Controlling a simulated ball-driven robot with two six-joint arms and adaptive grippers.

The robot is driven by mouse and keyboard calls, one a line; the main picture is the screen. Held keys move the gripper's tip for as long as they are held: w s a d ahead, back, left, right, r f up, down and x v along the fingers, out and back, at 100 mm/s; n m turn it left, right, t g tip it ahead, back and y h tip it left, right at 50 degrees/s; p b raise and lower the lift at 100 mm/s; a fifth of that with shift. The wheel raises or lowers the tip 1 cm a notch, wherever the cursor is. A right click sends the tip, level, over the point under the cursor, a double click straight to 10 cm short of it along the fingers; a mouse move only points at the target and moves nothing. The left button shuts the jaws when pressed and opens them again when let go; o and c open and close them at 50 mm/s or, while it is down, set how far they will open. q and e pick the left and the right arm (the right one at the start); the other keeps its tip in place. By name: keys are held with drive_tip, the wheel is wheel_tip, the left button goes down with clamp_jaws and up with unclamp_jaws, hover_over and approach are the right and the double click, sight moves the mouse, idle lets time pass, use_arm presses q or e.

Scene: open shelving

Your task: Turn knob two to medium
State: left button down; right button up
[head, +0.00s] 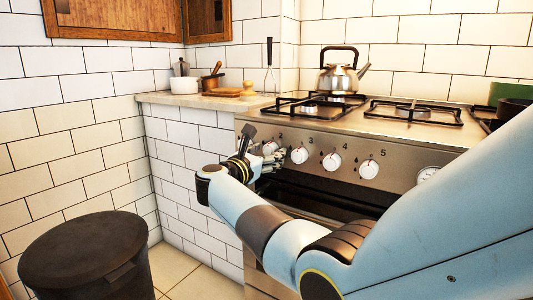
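The stove's front panel (315,172) carries a row of white knobs with numbers above them. Knob two (270,147) is the leftmost knob I can make out, and its lower part is close to or behind my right gripper. Its pointer setting is too small to read. My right gripper (262,154) reaches in from the right at the panel's left end, overlapping knob two's lower left in the picture. I cannot tell whether it touches the knob or how far its fingers are apart. Any knob further left is hidden. My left gripper is not in view.
Knob three (300,155), knob four (332,161) and knob five (369,169) sit to the right. A kettle (338,77) stands on the hob. A counter (205,100) with small kitchenware lies left. A dark bin (85,255) stands on the floor at lower left.

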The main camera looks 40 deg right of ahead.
drive_tip(key=c, duration=1.1)
